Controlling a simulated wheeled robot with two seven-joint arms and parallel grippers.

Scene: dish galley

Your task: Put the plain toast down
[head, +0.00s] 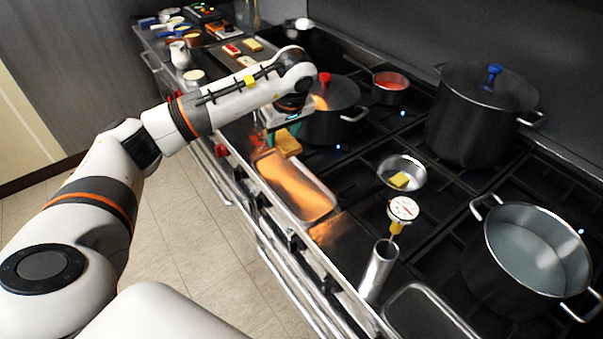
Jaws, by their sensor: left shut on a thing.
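My left gripper (281,129) is shut on the plain toast (288,144), a small golden-brown slice. It holds the toast over the far end of a shallow metal tray (312,205) at the stove's front edge. The toast looks tilted, and I cannot tell how far above the tray it is. The fingertips are small and partly hidden behind the toast. My right gripper is not in view.
A lidded pot with a red knob (325,78) stands close behind my left gripper. A water-filled pot (525,250) stands at right.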

